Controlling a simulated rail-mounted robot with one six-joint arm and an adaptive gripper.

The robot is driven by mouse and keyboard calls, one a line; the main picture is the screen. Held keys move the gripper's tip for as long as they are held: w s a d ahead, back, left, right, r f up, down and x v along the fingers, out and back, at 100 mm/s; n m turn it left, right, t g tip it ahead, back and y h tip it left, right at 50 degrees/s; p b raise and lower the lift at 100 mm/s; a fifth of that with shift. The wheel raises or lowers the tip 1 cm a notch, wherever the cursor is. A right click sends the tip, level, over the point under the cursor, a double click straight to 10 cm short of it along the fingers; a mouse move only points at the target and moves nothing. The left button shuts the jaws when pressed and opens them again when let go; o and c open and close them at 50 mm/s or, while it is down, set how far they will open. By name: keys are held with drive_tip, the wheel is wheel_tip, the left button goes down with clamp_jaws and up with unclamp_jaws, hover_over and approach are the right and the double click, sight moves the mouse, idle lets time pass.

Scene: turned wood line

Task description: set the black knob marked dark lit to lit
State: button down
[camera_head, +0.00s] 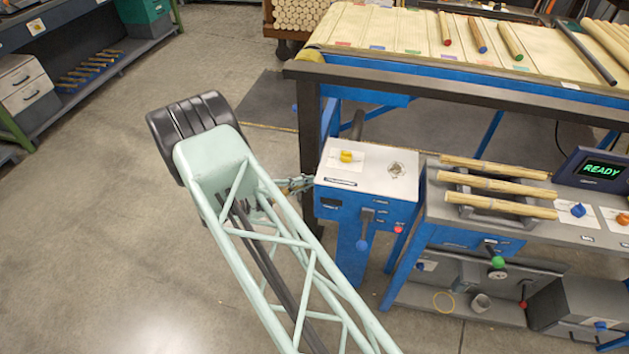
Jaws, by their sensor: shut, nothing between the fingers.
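My gripper (304,184) is small in view at the end of my pale green lattice arm, partly hidden behind it. It is shut and empty, at the left side of the control box (368,187); I cannot tell whether it touches the box. The box has a grey top and a blue front. I cannot make out a black knob marked dark lit, nor its setting. A small dark part (329,204) shows on the left of the box's front, too small to identify.
A yellow knob (346,156) is on the box top; a blue-ended lever (363,240) and red button (398,229) are on its front. To the right, a bench holds wooden rods (497,184) and a READY display (602,170). A conveyor (400,62) stands behind.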

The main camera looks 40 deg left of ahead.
drive_tip(key=shift+w+a+f, duration=0.15)
drive_tip(key=shift+w+f, duration=0.1)
drive_tip(key=shift+f, duration=0.15)
drive_tip(key=shift+s, duration=0.1)
idle(1.3)
drive_tip(key=s+a+p, duration=0.1)
drive_tip(key=s+p, duration=0.1)
drive_tip(key=s, duration=1.1)
drive_tip(key=shift+a+p, duration=0.2)
drive_tip(key=shift+p, duration=0.15)
